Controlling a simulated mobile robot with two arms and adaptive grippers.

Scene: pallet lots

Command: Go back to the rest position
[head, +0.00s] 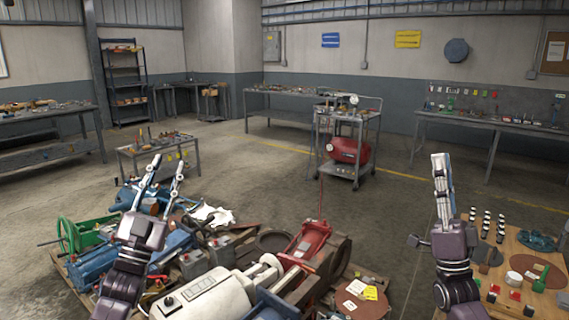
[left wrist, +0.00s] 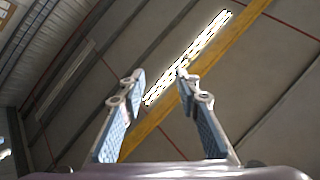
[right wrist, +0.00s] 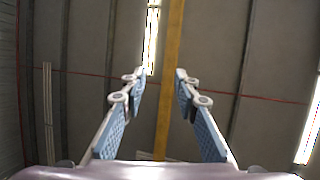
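My left gripper (head: 166,172) points upward above the pile of machinery at the left in the head view. In the left wrist view its two fingers (left wrist: 160,85) stand apart with nothing between them, against the ceiling. My right gripper (head: 440,165) also points up, at the right, beside the wooden table. In the head view its fingers overlap. In the right wrist view the fingers (right wrist: 157,82) stand apart and empty, with the ceiling behind them.
A pallet load of machinery, with a red jack (head: 308,241) and a green wheel (head: 68,237), lies in front. A wooden table (head: 510,262) with small parts is at the right. A cart with a red tank (head: 348,151) stands further back. Open floor lies between.

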